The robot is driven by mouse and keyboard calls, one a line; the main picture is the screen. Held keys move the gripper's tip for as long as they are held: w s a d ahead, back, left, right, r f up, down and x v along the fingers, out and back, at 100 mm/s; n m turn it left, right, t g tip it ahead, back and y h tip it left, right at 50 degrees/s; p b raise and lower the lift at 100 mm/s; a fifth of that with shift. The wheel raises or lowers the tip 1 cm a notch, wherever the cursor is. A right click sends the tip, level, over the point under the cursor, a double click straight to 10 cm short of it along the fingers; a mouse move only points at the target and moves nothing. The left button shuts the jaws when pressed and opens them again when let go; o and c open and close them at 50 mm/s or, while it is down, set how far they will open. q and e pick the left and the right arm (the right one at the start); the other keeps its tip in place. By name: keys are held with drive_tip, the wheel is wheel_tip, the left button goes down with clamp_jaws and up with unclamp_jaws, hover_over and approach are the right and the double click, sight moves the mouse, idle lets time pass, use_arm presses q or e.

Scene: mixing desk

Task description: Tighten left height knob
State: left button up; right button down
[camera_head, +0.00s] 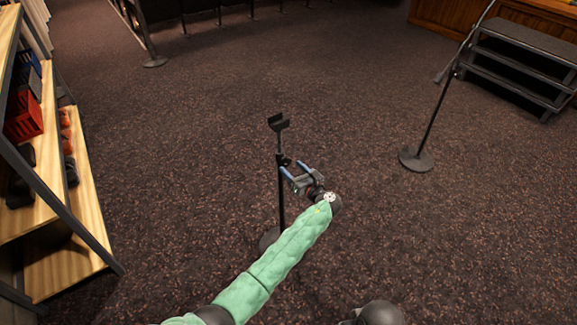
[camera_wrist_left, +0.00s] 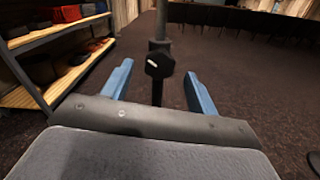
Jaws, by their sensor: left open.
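A thin black stand (camera_head: 281,200) with a forked top (camera_head: 278,122) stands upright on the carpet in the middle of the head view. Its height knob (camera_wrist_left: 159,65) is dark, many-sided and has a white mark; it faces the camera in the left wrist view. My left gripper (camera_head: 292,168) is at the stand's upper pole. Its two blue fingers are open, one on either side of the knob in the left wrist view (camera_wrist_left: 158,82), with visible gaps, so they do not appear to touch it. My right gripper is not in view.
A wooden shelf (camera_head: 92,215) with a red crate (camera_head: 24,116) and other items is at the left. Another stand with a round base (camera_head: 416,159) is at the right, near dark steps (camera_head: 520,65). Carpet around the middle stand is clear.

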use_arm(q)
drive_tip(key=shift+v, duration=1.85)
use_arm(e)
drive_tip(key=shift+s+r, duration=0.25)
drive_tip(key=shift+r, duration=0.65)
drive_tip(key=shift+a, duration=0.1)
